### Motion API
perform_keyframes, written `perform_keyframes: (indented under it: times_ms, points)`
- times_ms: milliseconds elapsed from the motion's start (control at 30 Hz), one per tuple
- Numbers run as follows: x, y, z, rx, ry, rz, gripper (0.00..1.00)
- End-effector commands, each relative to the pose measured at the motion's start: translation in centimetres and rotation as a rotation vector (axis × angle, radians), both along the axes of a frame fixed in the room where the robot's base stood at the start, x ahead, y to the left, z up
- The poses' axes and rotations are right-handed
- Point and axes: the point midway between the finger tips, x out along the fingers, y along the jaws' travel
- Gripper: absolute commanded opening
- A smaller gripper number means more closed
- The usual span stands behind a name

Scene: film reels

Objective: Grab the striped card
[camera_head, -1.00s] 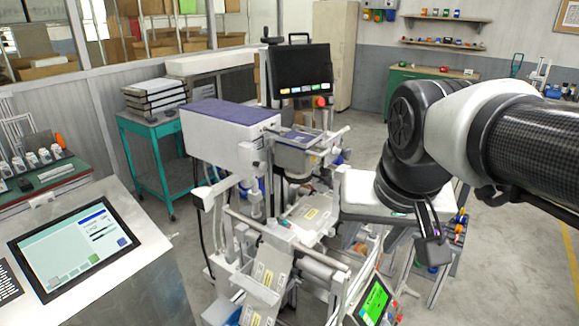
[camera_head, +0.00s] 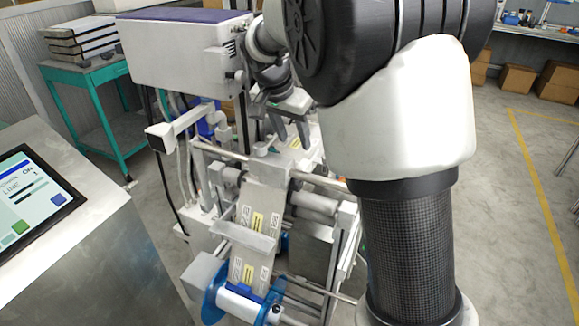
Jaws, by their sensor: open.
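My gripper (camera_head: 290,134) points down over the middle of the packaging machine, with its two dark fingers apart and nothing visible between them. Just below and behind the fingertips is a pale flat surface with a small yellow mark (camera_head: 296,143); the fingers partly cover it. I cannot tell whether this is the striped card or a print on the film, nor whether the fingers touch it. Nearer to me, the pale film (camera_head: 262,200) runs down over rollers and carries printed labels with yellow patches.
The machine's white box (camera_head: 185,55) with a purple top stands left of my gripper. A metal roller bar (camera_head: 320,182) and a blue-rimmed reel (camera_head: 212,300) are in front. A control panel (camera_head: 30,190) is at left. Open floor (camera_head: 510,230) lies to the right.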

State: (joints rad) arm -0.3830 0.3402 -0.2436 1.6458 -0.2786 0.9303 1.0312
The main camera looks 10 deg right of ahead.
Motion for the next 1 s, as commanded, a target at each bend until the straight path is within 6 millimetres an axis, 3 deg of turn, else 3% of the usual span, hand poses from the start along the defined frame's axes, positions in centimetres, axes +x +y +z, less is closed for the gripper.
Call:
perform_keyframes:
  times_ms: [33,200,533,800,1000]
  points:
    - [0.2,-0.4,-1.5,-0.001,0.005,-0.002,0.44]
    - [1.1,-1.2,-4.2,0.000,0.004,-0.002,0.44]
    - [1.7,-1.8,-6.2,0.001,0.002,-0.001,0.44]
    - [2.4,-3.1,-9.8,0.001,0.003,-0.001,0.44]
    - [2.7,-3.2,-10.1,0.001,0.000,0.001,0.44]
